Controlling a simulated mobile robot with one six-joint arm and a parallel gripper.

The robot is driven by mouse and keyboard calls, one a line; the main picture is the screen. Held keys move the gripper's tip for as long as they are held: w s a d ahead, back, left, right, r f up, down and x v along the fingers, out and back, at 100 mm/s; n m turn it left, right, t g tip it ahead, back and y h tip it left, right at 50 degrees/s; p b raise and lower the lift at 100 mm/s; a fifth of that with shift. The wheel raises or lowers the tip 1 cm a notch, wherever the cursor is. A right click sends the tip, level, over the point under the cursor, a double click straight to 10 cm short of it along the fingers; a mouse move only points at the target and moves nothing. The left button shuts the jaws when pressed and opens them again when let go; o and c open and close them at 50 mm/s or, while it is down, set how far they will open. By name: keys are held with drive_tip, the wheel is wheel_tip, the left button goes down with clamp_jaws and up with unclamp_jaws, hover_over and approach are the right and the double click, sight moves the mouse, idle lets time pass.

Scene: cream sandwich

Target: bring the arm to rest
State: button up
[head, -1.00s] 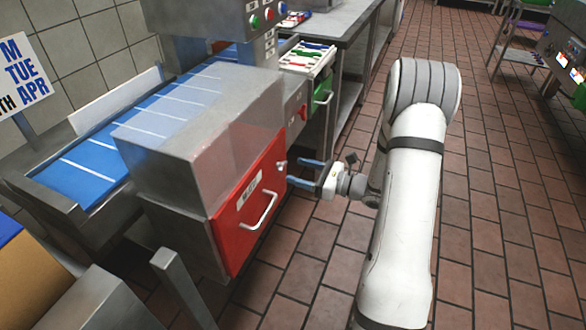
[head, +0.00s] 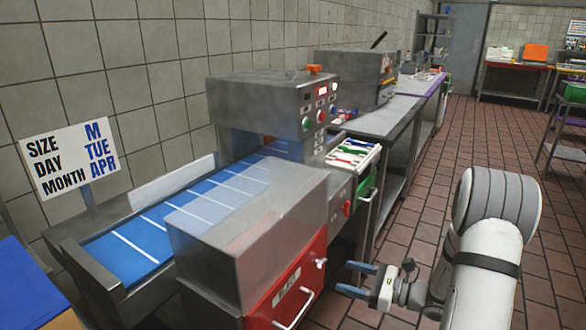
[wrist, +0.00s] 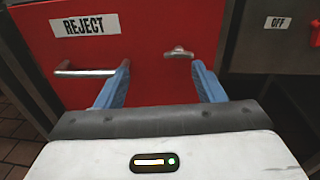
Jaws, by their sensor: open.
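My gripper (head: 356,280) is open, with its two blue fingers apart and nothing between them. It points left toward the red reject door (head: 290,287) on the front of the conveyor machine. In the wrist view the fingers (wrist: 160,88) stand in front of the red door (wrist: 150,35), which carries a REJECT label (wrist: 86,25). A metal handle (wrist: 88,72) is left of the fingers and a small latch (wrist: 179,52) shows between them. I cannot tell whether a finger touches the door. My white arm (head: 485,270) is bent at the lower right.
The blue conveyor (head: 150,238) runs beside the wall at left, with a date sign (head: 68,160) behind it. An open drawer (head: 352,155) with coloured items sticks out beyond the door. A purple rack (head: 560,150) stands far right. The tiled floor (head: 425,180) is clear between.

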drive_tip(key=s+a+r+n+g+h+p, duration=0.4)
drive_tip(key=s+a+r+n+g+p, duration=0.3)
drive_tip(key=s+a+r+n+g, duration=0.45)
drive_tip(key=s+d+r+n+t+h+p, duration=0.2)
drive_tip(key=s+r+n+h+p, duration=0.3)
drive_tip(key=r, duration=0.3)
drive_tip(key=s+d+r+n+t+h+p, duration=0.3)
drive_tip(key=s+d+r+n+h+p, duration=0.1)
drive_tip(key=r, duration=0.5)
drive_tip(key=s+n+h, duration=0.1)
drive_tip(key=n+h, duration=0.1)
drive_tip(key=n, duration=0.1)
drive_tip(key=shift+s+d+r+p, duration=0.2)
drive_tip(key=shift+s+d+p, duration=0.1)
drive_tip(key=shift+d+p, duration=0.1)
drive_tip(key=shift+c, duration=0.5)
